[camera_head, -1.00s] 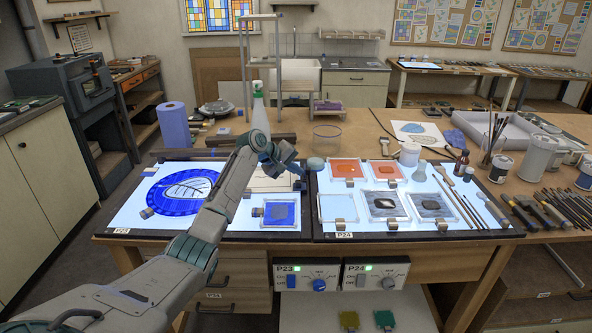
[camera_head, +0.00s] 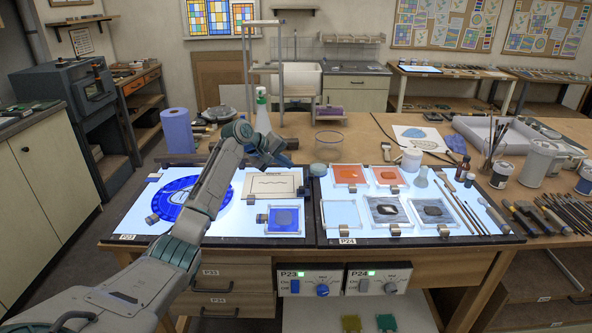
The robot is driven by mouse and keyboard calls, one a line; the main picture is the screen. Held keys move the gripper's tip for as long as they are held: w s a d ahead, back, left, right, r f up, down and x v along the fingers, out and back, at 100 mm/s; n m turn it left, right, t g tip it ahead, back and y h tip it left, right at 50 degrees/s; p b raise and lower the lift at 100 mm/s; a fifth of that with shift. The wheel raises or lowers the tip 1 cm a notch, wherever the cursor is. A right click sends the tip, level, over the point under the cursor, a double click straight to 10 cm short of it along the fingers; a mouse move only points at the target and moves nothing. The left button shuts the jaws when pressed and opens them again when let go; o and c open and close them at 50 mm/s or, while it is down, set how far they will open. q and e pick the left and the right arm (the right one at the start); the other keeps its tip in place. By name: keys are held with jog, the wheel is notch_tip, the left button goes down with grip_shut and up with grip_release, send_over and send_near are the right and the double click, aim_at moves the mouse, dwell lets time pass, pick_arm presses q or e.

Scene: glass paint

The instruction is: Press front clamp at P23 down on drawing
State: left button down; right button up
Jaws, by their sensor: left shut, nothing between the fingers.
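The P23 light panel (camera_head: 133,222) glows on the left of the bench. A blue round glass piece (camera_head: 178,192) lies on it, partly hidden by my left arm. I cannot tell which is the front clamp. My left gripper (camera_head: 284,154) is shut and empty, above the drawing's back edge. My right gripper is out of view.
The P24 panel (camera_head: 400,240) on the right holds several framed tiles and clamps. A spray bottle (camera_head: 263,110), blue roll (camera_head: 177,130) and glass bowl (camera_head: 329,145) stand behind the panels. Brushes and jars crowd the right side.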

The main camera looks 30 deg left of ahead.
pick_arm(q)
jog(key=s+a+r, duration=0.1)
jog(key=s+a+r+b, duration=0.1)
jog(key=s, duration=0.1)
jog(key=shift+s+a, duration=0.15)
jog(key=shift+s, duration=0.05)
dwell(0.4)
